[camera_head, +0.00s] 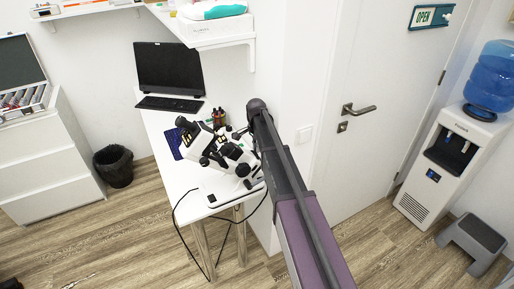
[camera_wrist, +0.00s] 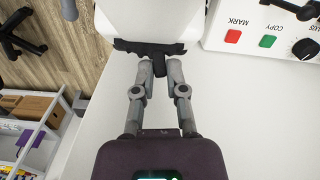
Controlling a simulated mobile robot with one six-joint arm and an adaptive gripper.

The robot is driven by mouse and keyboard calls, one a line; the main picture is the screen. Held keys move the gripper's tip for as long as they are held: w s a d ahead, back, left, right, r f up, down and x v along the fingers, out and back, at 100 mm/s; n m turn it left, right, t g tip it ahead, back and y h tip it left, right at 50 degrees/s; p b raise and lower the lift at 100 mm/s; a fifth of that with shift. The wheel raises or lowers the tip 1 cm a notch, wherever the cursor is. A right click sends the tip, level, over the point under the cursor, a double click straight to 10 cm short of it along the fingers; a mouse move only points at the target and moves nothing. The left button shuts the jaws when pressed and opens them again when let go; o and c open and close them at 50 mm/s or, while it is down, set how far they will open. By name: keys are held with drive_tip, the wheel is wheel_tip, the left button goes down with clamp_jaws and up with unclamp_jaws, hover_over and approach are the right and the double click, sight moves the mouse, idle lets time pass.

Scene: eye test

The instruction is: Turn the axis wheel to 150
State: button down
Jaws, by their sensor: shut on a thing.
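A white and black eye-test instrument (camera_head: 228,152) stands on the white desk (camera_head: 214,196). In the wrist view, its white body (camera_wrist: 152,18) is at the top with a black bar along its lower edge. A dark knob (camera_wrist: 158,64) projects below the bar. My gripper (camera_wrist: 159,70) has its two grey fingertips on either side of this knob and is shut on it. The knob looks like the axis wheel, but no scale or number on it can be read. In the head view, my arm hides my gripper.
A white panel (camera_wrist: 268,15) with red MARK and green COPY buttons and a black dial is right of my gripper. A monitor (camera_head: 169,68) and keyboard (camera_head: 169,104) stand farther back on the desk. A pen holder (camera_head: 218,118) is behind the instrument. A cable hangs at the desk's front.

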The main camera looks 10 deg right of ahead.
drive_tip(key=shift+w+a+f+n+g+h, duration=0.15)
drive_tip(key=shift+w+a+n+g, duration=0.1)
drive_tip(key=shift+w+n, duration=0.15)
drive_tip(key=shift+w+a+f+n+g+h, duration=0.1)
drive_tip(key=shift+w+n+g+h, duration=0.05)
drive_tip(key=shift+w+n+g, duration=0.15)
drive_tip(key=shift+w+a+n+g+b, duration=0.1)
drive_tip(key=shift+n+g+b, duration=0.15)
drive_tip(key=shift+n+b, duration=0.05)
drive_tip(key=c, duration=0.7)
unclamp_jaws()
drive_tip(key=shift+r, duration=0.1)
